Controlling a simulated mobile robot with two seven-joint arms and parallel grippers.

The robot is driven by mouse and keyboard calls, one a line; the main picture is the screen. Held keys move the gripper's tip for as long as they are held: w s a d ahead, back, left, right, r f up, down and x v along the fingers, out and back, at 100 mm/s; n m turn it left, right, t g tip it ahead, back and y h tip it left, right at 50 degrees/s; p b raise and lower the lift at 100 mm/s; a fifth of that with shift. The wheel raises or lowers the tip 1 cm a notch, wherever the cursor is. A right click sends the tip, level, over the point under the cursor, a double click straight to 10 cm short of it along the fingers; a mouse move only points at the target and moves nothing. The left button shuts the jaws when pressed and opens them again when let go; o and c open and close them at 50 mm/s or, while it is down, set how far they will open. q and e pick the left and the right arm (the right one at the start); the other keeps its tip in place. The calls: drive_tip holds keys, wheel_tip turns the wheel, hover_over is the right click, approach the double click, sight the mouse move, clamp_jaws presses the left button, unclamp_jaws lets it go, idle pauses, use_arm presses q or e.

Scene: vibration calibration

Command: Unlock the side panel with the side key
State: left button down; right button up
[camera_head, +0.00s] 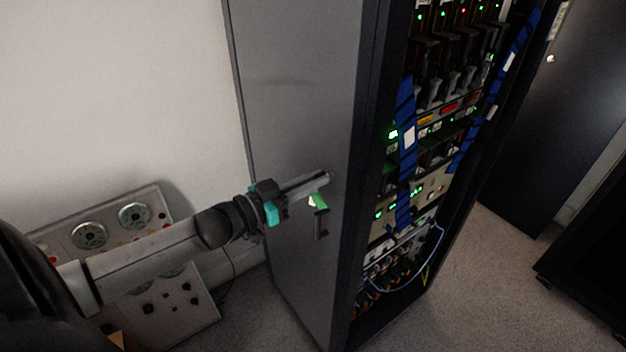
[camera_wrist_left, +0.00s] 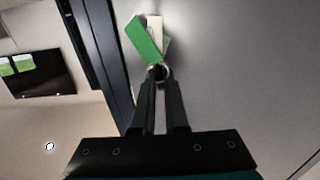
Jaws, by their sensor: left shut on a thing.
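The side panel (camera_head: 292,120) is the flat grey side of a tall rack cabinet, and it looks closed. A small key with a green and a white tag (camera_head: 318,200) is at the panel. My left gripper (camera_head: 328,176) reaches the panel from the left and is shut on the side key (camera_wrist_left: 160,72), whose ring shows between the fingertips. In the left wrist view the green tag (camera_wrist_left: 144,40) lies against the panel. I cannot tell how far the key sits in a lock. A dark handle (camera_head: 320,225) is just below the tags. My right gripper is not in view.
The rack's open front (camera_head: 430,130) shows several units with green lights, blue strips and cables. A grey panel with dials (camera_head: 110,225) stands against the wall at left. A dark cabinet (camera_head: 570,110) is at right. Grey floor (camera_head: 480,280) between them is clear.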

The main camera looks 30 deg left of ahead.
use_arm(q)
drive_tip(key=shift+m, duration=0.4)
drive_tip(key=m+p, duration=0.2)
drive_tip(key=m, duration=0.1)
drive_tip(key=shift+m, duration=0.4)
drive_tip(key=m, duration=0.2)
drive_tip(key=shift+m+p, duration=0.3)
drive_tip(key=shift+m, duration=0.1)
drive_tip(key=m, duration=0.2)
drive_tip(key=shift+d+m, duration=0.1)
drive_tip(key=shift+m, duration=0.2)
drive_tip(key=m, duration=0.3)
drive_tip(key=shift+f+m, duration=0.1)
drive_tip(key=shift+m, duration=2.4)
